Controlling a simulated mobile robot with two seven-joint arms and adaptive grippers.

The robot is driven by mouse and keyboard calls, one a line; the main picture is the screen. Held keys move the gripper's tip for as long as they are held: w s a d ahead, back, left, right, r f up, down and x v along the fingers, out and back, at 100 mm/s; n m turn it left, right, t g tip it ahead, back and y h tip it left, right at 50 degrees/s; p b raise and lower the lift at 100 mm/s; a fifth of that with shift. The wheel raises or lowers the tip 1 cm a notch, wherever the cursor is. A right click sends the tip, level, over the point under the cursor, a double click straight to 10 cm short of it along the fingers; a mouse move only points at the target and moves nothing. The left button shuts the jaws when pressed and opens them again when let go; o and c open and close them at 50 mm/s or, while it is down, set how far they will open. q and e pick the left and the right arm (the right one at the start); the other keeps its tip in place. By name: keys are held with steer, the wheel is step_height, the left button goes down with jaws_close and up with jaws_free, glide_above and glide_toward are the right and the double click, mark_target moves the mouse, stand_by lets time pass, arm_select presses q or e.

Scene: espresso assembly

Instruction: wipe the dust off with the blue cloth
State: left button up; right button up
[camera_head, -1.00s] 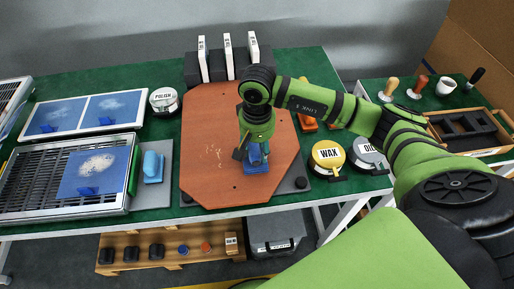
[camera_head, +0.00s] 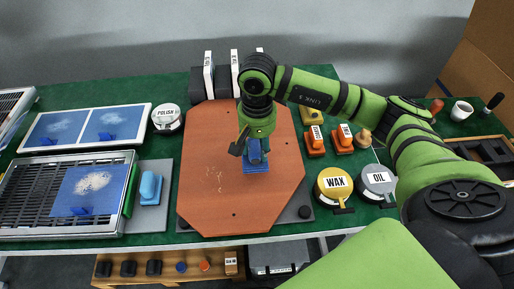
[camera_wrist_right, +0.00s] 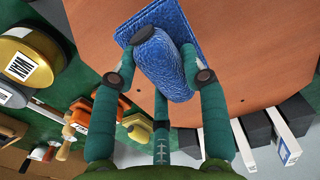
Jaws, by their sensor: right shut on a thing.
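The blue cloth (camera_head: 257,166) is a folded pad with a rounded grip on top. It is on the orange-brown octagonal board (camera_head: 205,150), right of the board's centre. My right gripper (camera_head: 254,149) is shut on the cloth from above. The right wrist view shows its fingers on both sides of the cloth (camera_wrist_right: 168,72). Faint pale marks (camera_head: 216,182) show on the board left of the cloth. The surface under the cloth is hidden. I cannot tell whether the cloth presses on the board. My left gripper is not in view.
The wax tin (camera_head: 333,185) and oil tin (camera_head: 377,182) stand right of the board, with orange-handled tools (camera_head: 315,142) behind. Dark upright blocks (camera_head: 196,85) stand at the back. A blue brush or sponge (camera_head: 150,188) and trays with whitish-patched blue sheets (camera_head: 92,182) are left.

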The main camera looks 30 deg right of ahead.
steer(key=shift+r, duration=0.75)
steer(key=shift+w+r+p, duration=0.1)
steer(key=shift+r+p, duration=0.5)
steer(key=shift+r, duration=0.65)
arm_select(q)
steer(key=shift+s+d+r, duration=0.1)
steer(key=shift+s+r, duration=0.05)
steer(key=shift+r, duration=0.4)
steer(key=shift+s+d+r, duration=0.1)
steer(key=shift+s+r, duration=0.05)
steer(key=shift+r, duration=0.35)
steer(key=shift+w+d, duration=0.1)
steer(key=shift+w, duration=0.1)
